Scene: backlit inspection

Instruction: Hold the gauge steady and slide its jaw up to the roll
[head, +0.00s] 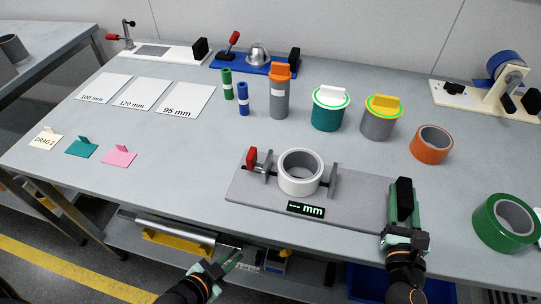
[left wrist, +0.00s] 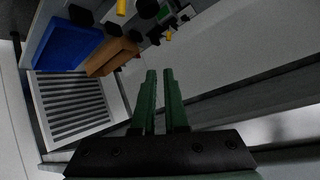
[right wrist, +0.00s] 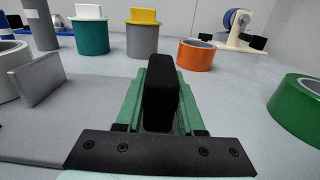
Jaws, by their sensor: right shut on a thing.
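The gauge's grey base plate (head: 350,210) lies near the table's front edge. The white roll (head: 300,188) stands on it between two grey upright jaws. The left jaw (head: 266,165) has a red knob (head: 251,158). The right jaw (head: 333,181) also shows in the right wrist view (right wrist: 36,80). The display (head: 306,209) reads "--- mm". My right gripper (head: 404,205) is shut on the black block (right wrist: 161,92) at the plate's right end. My left gripper (head: 238,256) is empty in front of the table edge, below the gauge, its fingers (left wrist: 160,73) narrowly apart.
Orange (head: 432,145) and green (head: 506,222) rolls stand to the right. Two lidded pots (head: 331,112) (head: 378,122) and a grey bottle (head: 280,95) stand behind the gauge. Pink (head: 118,156) and teal (head: 81,148) tags lie left.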

